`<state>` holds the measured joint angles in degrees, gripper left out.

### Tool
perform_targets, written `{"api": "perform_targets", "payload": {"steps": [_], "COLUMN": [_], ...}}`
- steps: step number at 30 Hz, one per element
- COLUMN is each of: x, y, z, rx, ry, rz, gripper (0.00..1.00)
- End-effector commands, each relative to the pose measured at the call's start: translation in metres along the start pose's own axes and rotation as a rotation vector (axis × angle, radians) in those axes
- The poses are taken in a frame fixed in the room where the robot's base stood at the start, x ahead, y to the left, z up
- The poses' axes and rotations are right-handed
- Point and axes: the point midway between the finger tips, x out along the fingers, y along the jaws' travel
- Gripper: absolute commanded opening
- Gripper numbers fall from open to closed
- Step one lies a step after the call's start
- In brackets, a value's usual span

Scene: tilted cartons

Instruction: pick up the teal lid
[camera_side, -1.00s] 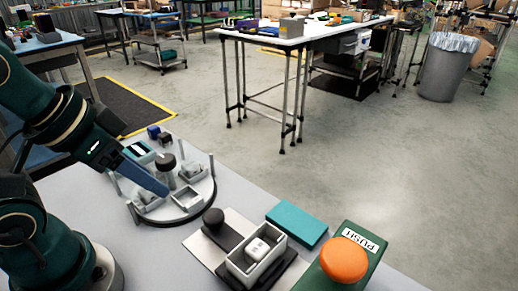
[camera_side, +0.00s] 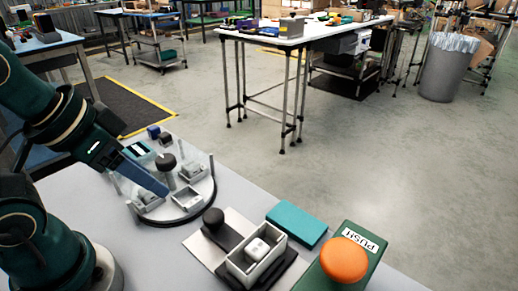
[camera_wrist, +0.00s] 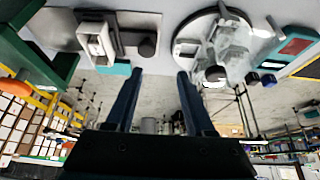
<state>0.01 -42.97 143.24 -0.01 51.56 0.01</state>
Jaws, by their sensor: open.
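The teal lid (camera_side: 296,222) is a flat rectangular slab lying on the grey table in the side view, behind and right of the small grey carton (camera_side: 240,266). A teal patch that looks like the lid (camera_wrist: 121,68) shows below the carton in the wrist view, partly hidden. A small white cube (camera_side: 257,248) sits in the carton. My gripper (camera_side: 161,189) is over the round turntable, well left of the lid. In the wrist view my gripper (camera_wrist: 160,73) has its two dark blue fingers wide apart with nothing between them.
The round turntable (camera_side: 208,200) carries small trays and a dark-topped post. A dark knob (camera_side: 213,218) stands left of the carton. A green box with an orange push button (camera_side: 344,258) is right of the lid. The table's far edge runs close behind the lid.

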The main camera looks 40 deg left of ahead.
Motion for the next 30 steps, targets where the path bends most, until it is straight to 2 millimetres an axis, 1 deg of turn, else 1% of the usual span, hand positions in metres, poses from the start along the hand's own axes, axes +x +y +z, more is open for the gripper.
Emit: {"api": "perform_targets", "payload": {"steps": [12,13,14,15,16,25,28,30], "x": [0.0000,0.0000,0.0000,0.0000,0.0000,0.0000,-0.0009,-0.0061], "y": [0.0000,0.0000,0.0000,0.0000,0.0000,-0.0001,0.0011,0.0037], "z": [0.0000,0.0000,0.0000,0.0000,0.0000,0.0001,-0.0004,-0.0082], "rx": [0.000,0.000,0.000,0.000,0.000,0.026,0.110,0.195], "ry": [0.000,0.000,0.000,0.000,0.000,0.000,0.000,0.022], "rz": [0.000,0.000,0.000,0.000,0.000,0.000,0.005,0.015], "gripper": [0.54,0.62,0.73,0.88,1.00,1.00,1.00,1.00]}}
